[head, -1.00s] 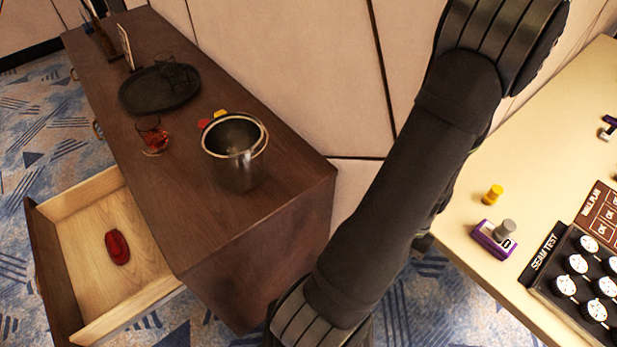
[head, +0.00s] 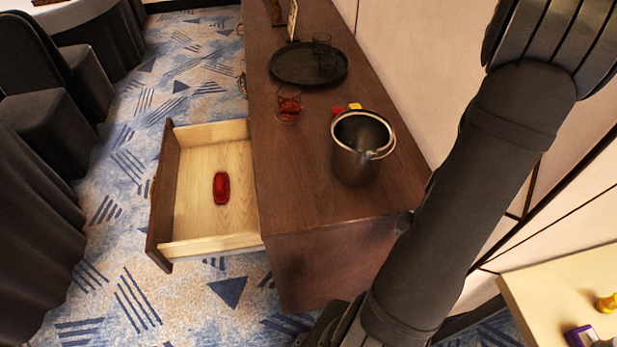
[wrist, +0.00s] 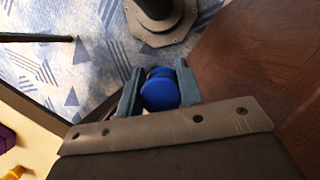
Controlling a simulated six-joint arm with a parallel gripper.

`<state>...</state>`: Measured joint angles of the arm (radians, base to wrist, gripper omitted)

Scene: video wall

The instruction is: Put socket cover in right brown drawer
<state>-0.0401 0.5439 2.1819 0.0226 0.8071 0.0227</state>
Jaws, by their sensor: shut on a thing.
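My gripper (wrist: 159,90) shows in the wrist view, shut on a round blue object, the socket cover (wrist: 160,92), held between its two fingers. The brown cabinet's side fills the right of the wrist view beside the gripper. In the head view my gripper is hidden and only my dark arm shows, right of the cabinet. The brown drawer (head: 216,245) is pulled open on the left side of the brown cabinet (head: 335,250). A red object (head: 221,188) lies on its light wooden floor.
On the cabinet top stand a metal bucket (head: 362,148), a glass with red drink (head: 288,103), a black tray (head: 308,64) and small red and yellow pieces. A light table (head: 560,290) is at lower right. Dark draped seats stand at far left; patterned carpet between is clear.

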